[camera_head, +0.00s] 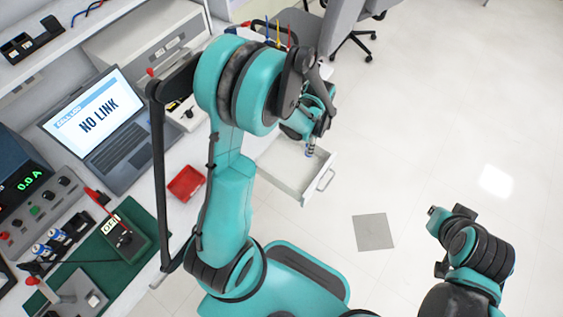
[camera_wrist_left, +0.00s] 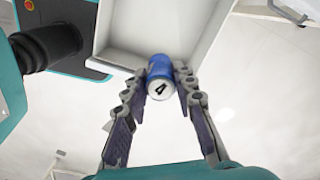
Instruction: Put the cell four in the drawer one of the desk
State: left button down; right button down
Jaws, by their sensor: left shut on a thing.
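The cell four (camera_wrist_left: 160,80) is a blue cylinder with a white end face marked 4. In the left wrist view my left gripper (camera_wrist_left: 160,88) is shut on it, one finger on each side. In the head view the cell (camera_head: 310,150) hangs below my left gripper (camera_head: 311,143), over the open drawer (camera_head: 278,184). The drawer is a pale, empty-looking tray with a handle at its front; it also shows in the left wrist view (camera_wrist_left: 205,32). The height of the cell above the drawer floor is hard to tell.
The desk holds a laptop (camera_head: 100,120) reading NO LINK, a red tray (camera_head: 186,183), a green mat (camera_head: 95,260) and a power supply (camera_head: 30,195). Blue-and-white cells (camera_head: 55,238) stand in a black holder. A grey chair (camera_head: 345,28) is behind; the floor at right is clear.

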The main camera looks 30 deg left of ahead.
pick_arm(q)
jog(key=f+m, duration=0.1)
jog(key=m, duration=0.1)
jog(key=f+m, duration=0.1)
jog(key=m, duration=0.1)
jog(key=a+f+m+b, duration=0.1)
jog(key=m, duration=0.1)
jog(key=shift+w, duration=0.1)
jog(key=a+f+b, duration=0.4)
jog(key=a+f, duration=0.3)
jog(key=a, duration=0.4)
jog(key=b, duration=0.2)
send_over(278, 158)
jog(key=shift+m, duration=0.3)
notch_tip(278, 158, down, 4)
jog(key=shift+f, duration=0.15)
jog(key=shift+f+b, duration=0.1)
jog(key=shift+b, duration=0.2)
jog(key=c, duration=1.2)
grip_release()
